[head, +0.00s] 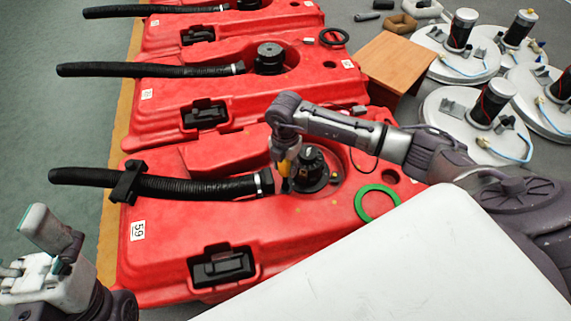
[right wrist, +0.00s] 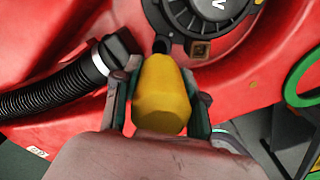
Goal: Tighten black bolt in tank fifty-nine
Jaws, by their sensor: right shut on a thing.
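The red tank (head: 180,262) with the "59" label (head: 138,231) is nearest me. A black round fitting (head: 313,170) sits in its recess and also shows in the right wrist view (right wrist: 208,18). My right gripper (head: 287,163) is over the left side of this fitting. In the right wrist view it is shut on a yellow tool handle (right wrist: 163,95). A short dark part (right wrist: 160,45) shows beyond the handle, at the fitting's edge. I cannot make out the black bolt clearly. My left gripper (head: 38,255) is at the lower left, open and empty, away from the tank.
A ribbed black hose (head: 190,186) runs left from the fitting. A green ring (head: 377,203) lies on the tank to the right. More red tanks (head: 215,85) stand behind. White round units (head: 470,125) and a wooden box (head: 392,62) are at the upper right.

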